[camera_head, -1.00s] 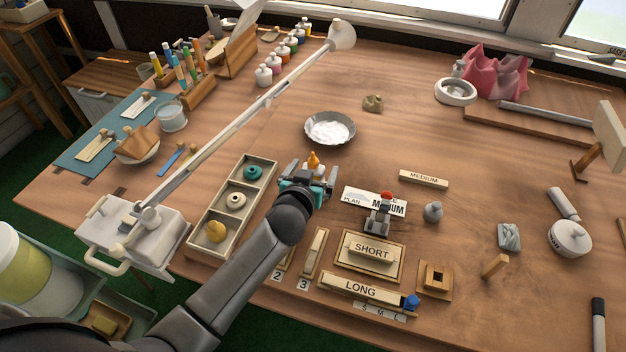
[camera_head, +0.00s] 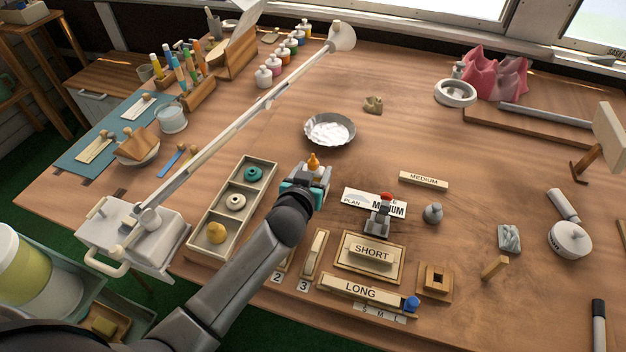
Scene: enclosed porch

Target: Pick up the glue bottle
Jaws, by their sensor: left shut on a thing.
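The glue bottle (camera_head: 313,161) shows its orange cap and nozzle sticking up between the fingers of my left gripper (camera_head: 309,176). The fingers are shut on it from both sides. Its body is mostly hidden by the gripper, and I cannot tell whether its base touches the table. My left arm reaches in from the bottom left. My right gripper is not in view.
A three-compartment tray (camera_head: 218,205) stands just left of the gripper, and a bowl of white powder (camera_head: 330,130) just behind it. A red-topped clamp (camera_head: 379,215) and the SHORT block (camera_head: 371,251) stand to the right. The table's middle right is mostly clear.

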